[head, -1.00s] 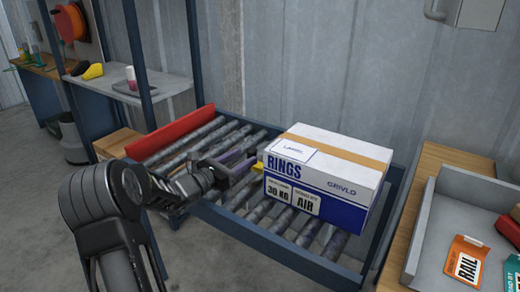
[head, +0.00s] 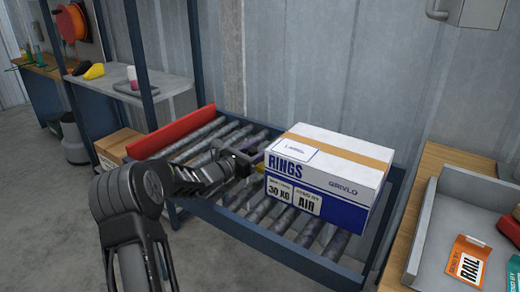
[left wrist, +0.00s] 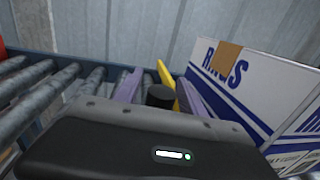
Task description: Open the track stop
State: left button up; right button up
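A yellow upright piece (left wrist: 166,80), which looks like the track stop, stands by the left side of the box in the left wrist view. My left gripper (head: 256,158) reaches over the rollers, just left of the box, and hides the yellow piece in the head view. Its purple fingers (left wrist: 160,88) are spread, with the yellow piece seen between them. I cannot tell whether they touch it. My right gripper is not in view.
The white and blue RINGS box (head: 325,180) sits on the roller track (head: 215,143), close to my left gripper. A red plate (head: 172,132) stands along the track's left end. A grey tray (head: 425,225) with cards is on the wooden bench at right.

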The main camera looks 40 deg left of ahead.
pick_arm(q)
grip_shut()
dwell(1.2)
